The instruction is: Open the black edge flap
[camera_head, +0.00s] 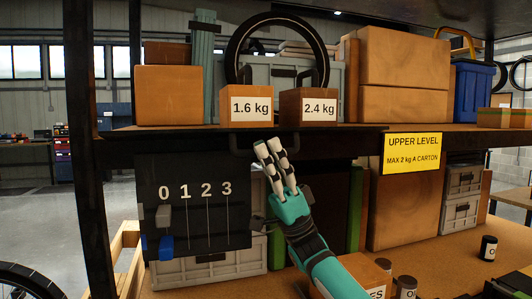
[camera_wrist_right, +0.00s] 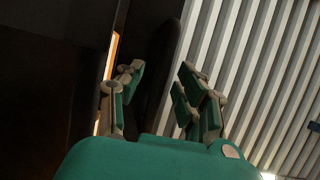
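A black strip (camera_head: 340,130) runs along the front edge of the upper shelf, and I take it for the edge flap. A dark U-shaped handle (camera_head: 234,146) hangs below it, partly hidden behind my fingers. My right gripper (camera_head: 268,148) points up at the handle from below, its fingertips just under the shelf edge. Whether it touches the handle I cannot tell. My left gripper is not in view.
Two cartons marked 1.6 kg (camera_head: 251,108) and 2.4 kg (camera_head: 308,106) stand at the shelf edge above. A black board with sliders (camera_head: 195,205) hangs left of my gripper. A yellow sign (camera_head: 411,152) hangs right. Bottles (camera_head: 488,248) stand on the bench.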

